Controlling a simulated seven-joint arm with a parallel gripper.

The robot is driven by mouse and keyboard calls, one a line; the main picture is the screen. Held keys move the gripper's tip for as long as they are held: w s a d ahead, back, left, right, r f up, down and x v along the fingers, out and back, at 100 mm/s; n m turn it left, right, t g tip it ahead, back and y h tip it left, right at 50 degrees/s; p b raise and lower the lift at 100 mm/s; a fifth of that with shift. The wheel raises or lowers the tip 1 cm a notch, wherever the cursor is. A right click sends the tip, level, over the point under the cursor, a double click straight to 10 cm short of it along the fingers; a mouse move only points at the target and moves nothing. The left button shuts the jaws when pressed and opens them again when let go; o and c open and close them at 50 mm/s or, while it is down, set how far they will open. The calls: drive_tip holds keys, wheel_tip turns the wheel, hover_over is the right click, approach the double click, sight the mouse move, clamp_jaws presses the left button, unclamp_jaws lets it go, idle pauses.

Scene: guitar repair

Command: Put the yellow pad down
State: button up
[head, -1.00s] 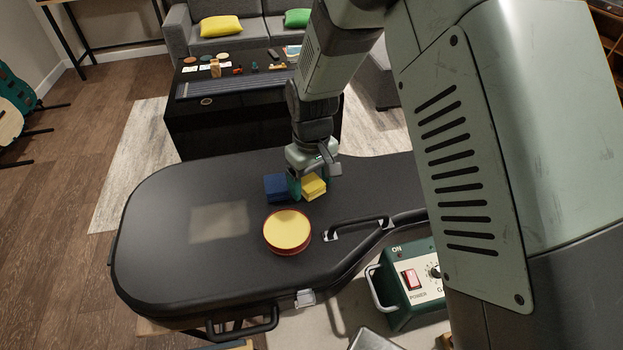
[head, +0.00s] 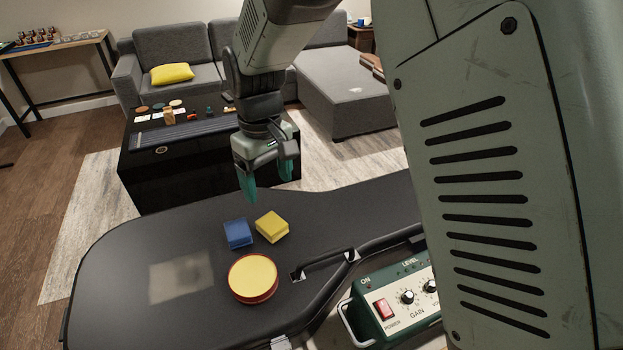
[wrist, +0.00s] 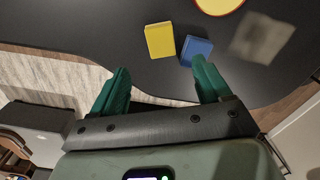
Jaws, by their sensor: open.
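The yellow pad (head: 272,226) lies flat on the black guitar case (head: 120,250), just right of a blue pad (head: 238,233). In the wrist view the yellow pad (wrist: 160,40) and the blue pad (wrist: 196,50) lie ahead of the fingers, with a small gap between them. My gripper (head: 268,190) is open and empty, raised above the case and behind the pads. Its green fingers (wrist: 160,88) stand wide apart in the wrist view, with nothing between them.
A round yellow-topped tin (head: 253,277) sits on the case in front of the pads, left of the case handle (head: 325,268). A green amplifier box (head: 390,305) stands at the right front. A black low table (head: 150,175) and a grey sofa (head: 195,60) are behind.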

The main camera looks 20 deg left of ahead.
drive_tip(key=w+d+r+m+t+y, duration=0.1)
drive_tip(key=d+r+m, duration=0.2)
drive_tip(key=d+r, duration=0.55)
drive_tip(key=d+r+m+t, duration=0.1)
drive_tip(key=d+r+m, duration=0.2)
drive_tip(key=d+r, duration=0.55)
drive_tip(key=s+d+m+t, duration=0.1)
drive_tip(key=s+d+m, duration=0.2)
drive_tip(key=s+d, duration=0.3)
drive_tip(key=s+d+r+m+t+h, duration=0.1)
drive_tip(key=s+d+m, duration=0.3)
drive_tip(key=d, duration=1)
drive_tip(key=s+t, duration=0.1)
drive_tip(key=s, duration=0.2)
drive_tip(key=shift+s+r+t, duration=0.2)
drive_tip(key=shift+s+t, duration=0.1)
drive_tip(key=shift+d, duration=0.1)
drive_tip(key=shift+c, duration=1)
